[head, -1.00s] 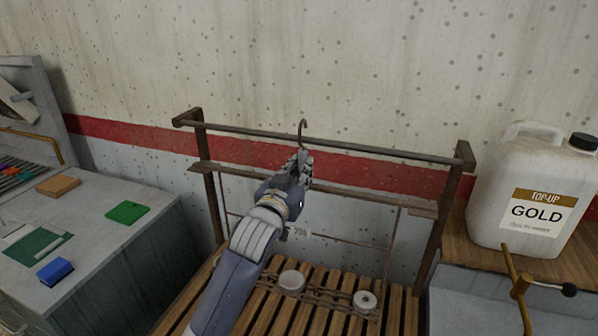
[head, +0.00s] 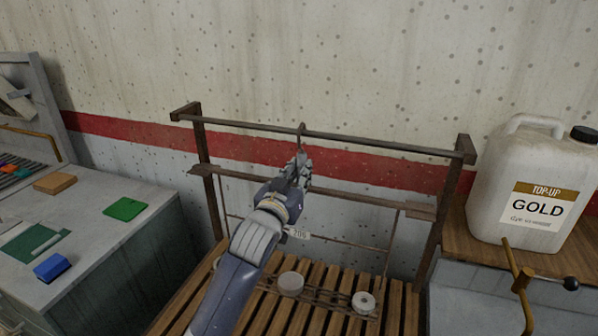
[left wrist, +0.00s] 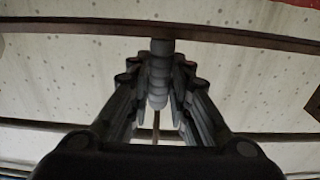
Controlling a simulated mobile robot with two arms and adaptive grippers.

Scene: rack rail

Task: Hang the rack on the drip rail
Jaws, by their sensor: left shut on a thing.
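The drip rail (head: 370,145) is a dark metal bar across the top of a frame with two posts. My left gripper (head: 301,168) is shut on the rack's stem just below the rail; a ribbed grey grip (left wrist: 158,75) shows between its fingers in the left wrist view. The rack's hook (head: 302,128) is level with the rail; I cannot tell whether it bears on it. The rack (head: 345,242) has thin rods, a tag marked 206 (head: 299,234) and a low lattice above the slats. My arm hides part of it. My right gripper is not in view.
A slatted wooden bench (head: 398,312) lies below, with two pale round pieces (head: 291,283) near the lattice. A white jug marked GOLD (head: 528,185) stands right. A left worktop (head: 85,235) holds coloured blocks. The wall above the rail is clear.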

